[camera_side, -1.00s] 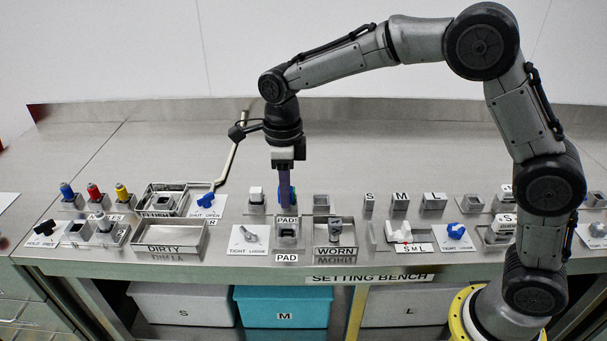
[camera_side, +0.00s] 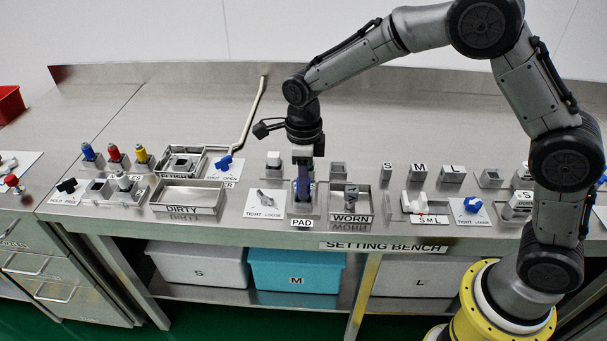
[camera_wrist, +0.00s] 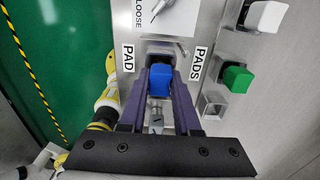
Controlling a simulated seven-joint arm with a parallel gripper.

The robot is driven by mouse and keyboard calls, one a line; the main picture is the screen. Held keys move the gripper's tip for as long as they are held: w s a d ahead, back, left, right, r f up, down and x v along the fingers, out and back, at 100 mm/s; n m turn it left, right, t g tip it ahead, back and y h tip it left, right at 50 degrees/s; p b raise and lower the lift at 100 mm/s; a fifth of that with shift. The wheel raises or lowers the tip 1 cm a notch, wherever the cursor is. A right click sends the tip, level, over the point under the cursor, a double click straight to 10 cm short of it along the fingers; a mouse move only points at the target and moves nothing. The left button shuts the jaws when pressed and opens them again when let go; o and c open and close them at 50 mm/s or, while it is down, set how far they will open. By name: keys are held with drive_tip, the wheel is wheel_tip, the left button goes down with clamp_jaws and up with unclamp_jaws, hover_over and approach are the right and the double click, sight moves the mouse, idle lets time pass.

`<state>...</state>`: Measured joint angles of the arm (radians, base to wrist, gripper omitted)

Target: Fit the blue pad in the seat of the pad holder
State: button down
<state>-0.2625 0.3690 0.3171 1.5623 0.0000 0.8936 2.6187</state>
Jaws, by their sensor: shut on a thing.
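My gripper (camera_side: 303,196) points straight down at the pad holder (camera_side: 303,212), behind the PAD label on the bench front. Its purple fingers are shut on the blue pad (camera_wrist: 160,82), which shows between the fingertips in the wrist view. The blue pad is over the holder's square seat (camera_wrist: 160,61), with the seat's dark edge just beyond it. The fingers hide much of the holder in the side view. I cannot tell how deep the pad is in the seat.
The TIGHT/LOOSE lever (camera_side: 264,197) is left of the holder. The WORN tray (camera_side: 351,218) with a grey piece is close on the right. A white pad (camera_wrist: 266,16) and a green pad (camera_wrist: 236,78) stand in sockets behind. The DIRTY tray (camera_side: 187,209) is farther left.

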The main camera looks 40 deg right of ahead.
drive_tip(key=shift+f, duration=0.65)
idle(0.7)
drive_tip(key=c, duration=0.5)
unclamp_jaws()
drive_tip(key=shift+c, duration=0.2)
drive_tip(key=shift+r, duration=0.1)
